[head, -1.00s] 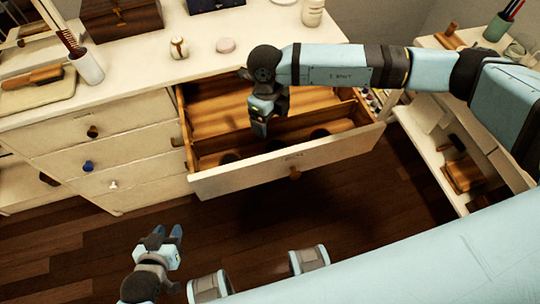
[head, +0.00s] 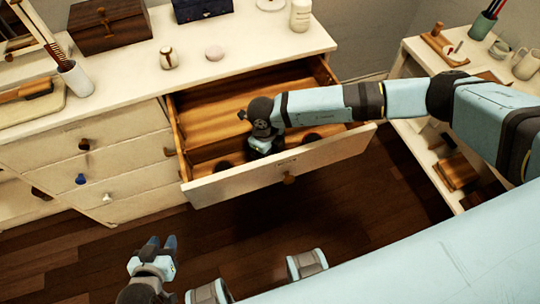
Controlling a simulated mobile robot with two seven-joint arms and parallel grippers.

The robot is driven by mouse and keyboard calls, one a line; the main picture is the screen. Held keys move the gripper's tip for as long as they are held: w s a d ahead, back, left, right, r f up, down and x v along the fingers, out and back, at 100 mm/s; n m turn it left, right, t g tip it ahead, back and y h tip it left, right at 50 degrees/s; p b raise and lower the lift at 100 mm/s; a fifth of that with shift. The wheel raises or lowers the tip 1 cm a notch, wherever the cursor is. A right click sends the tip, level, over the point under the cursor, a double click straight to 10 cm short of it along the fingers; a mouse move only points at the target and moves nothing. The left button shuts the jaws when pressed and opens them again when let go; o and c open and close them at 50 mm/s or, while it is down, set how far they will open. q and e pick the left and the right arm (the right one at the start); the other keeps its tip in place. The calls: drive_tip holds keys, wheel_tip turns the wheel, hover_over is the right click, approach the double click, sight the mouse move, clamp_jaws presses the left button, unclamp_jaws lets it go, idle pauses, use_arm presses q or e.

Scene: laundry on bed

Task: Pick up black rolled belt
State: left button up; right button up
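A wooden drawer (head: 284,172) with a white front stands open below the dresser top. Its front compartment holds dark round items that look like rolled belts, one at the left (head: 224,165) and one at the right (head: 312,137). My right gripper (head: 265,147) points down into this compartment between them. Its fingertips are hidden or too dark to read, so I cannot tell whether it touches or holds anything. My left gripper (head: 162,243) is low over the floor in front of the dresser, empty, with its fingers apart.
The dresser top (head: 120,75) holds a brown box (head: 108,25), a dark blue box (head: 200,8), a white bottle (head: 300,15) and small round items. A shelf unit (head: 420,45) with cups and a pen holder stands at the right. The floor in front is clear.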

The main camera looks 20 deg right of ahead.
drive_tip(key=shift+s+d+f, duration=0.1)
drive_tip(key=shift+f, duration=0.7)
drive_tip(key=c, duration=0.8)
drive_tip(key=shift+r, duration=0.2)
